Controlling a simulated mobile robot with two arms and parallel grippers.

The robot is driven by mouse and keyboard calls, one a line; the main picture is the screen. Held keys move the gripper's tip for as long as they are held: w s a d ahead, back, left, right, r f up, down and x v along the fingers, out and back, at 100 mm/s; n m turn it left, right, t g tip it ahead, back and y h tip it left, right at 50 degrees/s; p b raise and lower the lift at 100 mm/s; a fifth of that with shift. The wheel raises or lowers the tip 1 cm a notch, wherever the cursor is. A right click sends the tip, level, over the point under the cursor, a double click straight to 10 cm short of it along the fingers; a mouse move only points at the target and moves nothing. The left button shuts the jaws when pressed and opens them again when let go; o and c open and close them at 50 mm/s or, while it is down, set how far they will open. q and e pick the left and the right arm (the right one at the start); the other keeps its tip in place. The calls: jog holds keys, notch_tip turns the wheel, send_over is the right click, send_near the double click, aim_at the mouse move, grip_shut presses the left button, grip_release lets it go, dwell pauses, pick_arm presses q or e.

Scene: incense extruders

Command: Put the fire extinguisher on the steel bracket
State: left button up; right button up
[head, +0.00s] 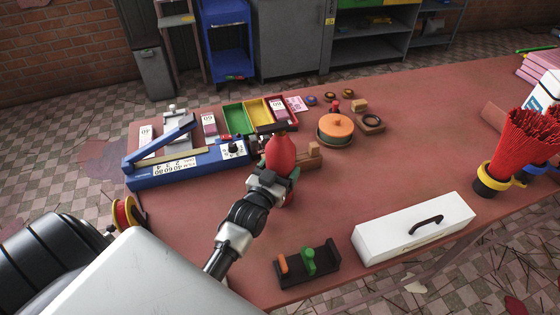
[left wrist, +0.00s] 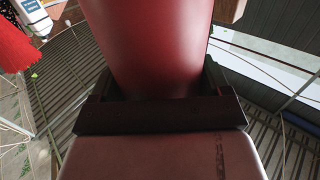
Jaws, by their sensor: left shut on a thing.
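The red fire extinguisher (head: 281,153) is over the middle-left of the red table in the head view. Its body fills the upper middle of the left wrist view (left wrist: 148,45). My left gripper (head: 276,183) is shut on it from the near side. A dark bar (left wrist: 160,114) crosses below the red body in the left wrist view. I cannot pick out the steel bracket for certain; a dark part (head: 272,127) shows just behind the extinguisher's top. My right gripper is not in view.
A blue long-armed device (head: 185,168) and coloured trays (head: 234,118) stand left of and behind the extinguisher. An orange round pot (head: 336,127) stands to its right. A white box (head: 414,230) and a dark holder (head: 318,266) lie nearer. The table's right middle is clear.

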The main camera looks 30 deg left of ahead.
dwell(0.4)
pick_arm(q)
jog(key=o, duration=1.8)
jog(key=shift+f, duration=0.1)
